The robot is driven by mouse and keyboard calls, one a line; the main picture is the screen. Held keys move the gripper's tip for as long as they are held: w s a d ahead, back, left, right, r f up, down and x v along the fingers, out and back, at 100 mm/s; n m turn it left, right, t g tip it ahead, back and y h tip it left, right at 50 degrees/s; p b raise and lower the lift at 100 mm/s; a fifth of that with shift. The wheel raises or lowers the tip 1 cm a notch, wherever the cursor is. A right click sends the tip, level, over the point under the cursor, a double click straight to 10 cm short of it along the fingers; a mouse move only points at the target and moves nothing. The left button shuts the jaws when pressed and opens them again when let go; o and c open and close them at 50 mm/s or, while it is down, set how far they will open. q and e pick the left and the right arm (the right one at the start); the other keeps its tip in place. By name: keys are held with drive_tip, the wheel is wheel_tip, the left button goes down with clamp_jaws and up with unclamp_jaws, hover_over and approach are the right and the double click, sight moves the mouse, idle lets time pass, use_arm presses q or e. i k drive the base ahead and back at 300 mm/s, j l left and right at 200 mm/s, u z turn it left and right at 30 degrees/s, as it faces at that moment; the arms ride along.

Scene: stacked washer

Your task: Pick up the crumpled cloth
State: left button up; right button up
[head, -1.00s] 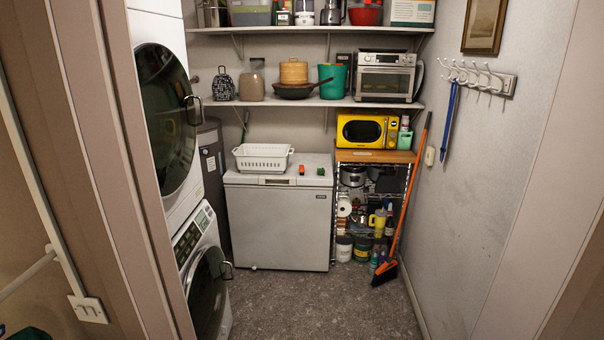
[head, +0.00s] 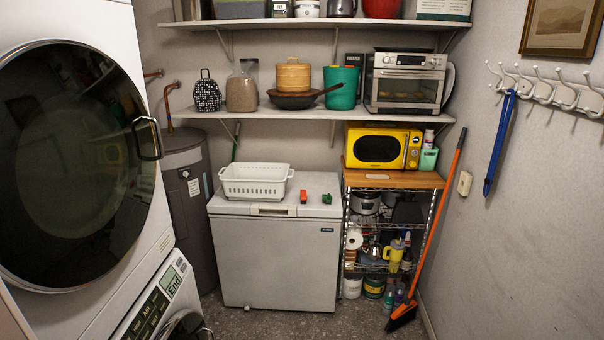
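I see no crumpled cloth in the head view. The stacked washer stands at the left, with a large dark round upper door (head: 80,165) that looks shut and a lower machine (head: 160,305) partly cut off by the bottom edge. Neither of my grippers shows in the view.
A white chest freezer (head: 275,262) carries a white basket (head: 256,190) and small red and green items. A wire rack (head: 385,240) holds a yellow microwave (head: 380,147). An orange broom (head: 437,215) leans at the right wall. A narrow strip of floor (head: 270,322) is clear.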

sight(327, 198)
drive_tip(key=i, duration=2.15)
